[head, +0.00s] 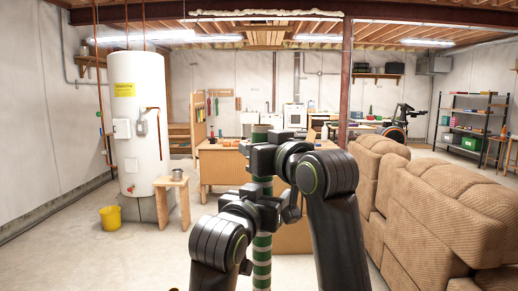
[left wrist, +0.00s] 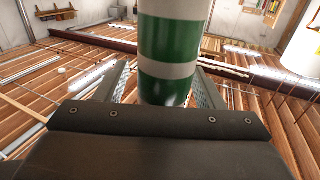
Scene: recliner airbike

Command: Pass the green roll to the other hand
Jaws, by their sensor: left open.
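The green roll (head: 262,250) is a long upright tube with green and white bands, in the middle of the head view. It runs past both grippers and out of the bottom edge. My right gripper (head: 263,160) is around the upper part and appears shut on it; its fingertips are partly hidden. My left gripper (head: 264,207) is lower on the roll and open, with the roll between its fingers. In the left wrist view the roll (left wrist: 167,40) rises between the two spread fingers, with a visible gap at the right finger.
A brown recliner sofa (head: 430,210) stands close on the right. A wooden desk (head: 222,168) is behind the grippers. A water heater (head: 135,120), a small stool (head: 172,198) and a yellow bucket (head: 110,217) are on the left. The floor at front left is clear.

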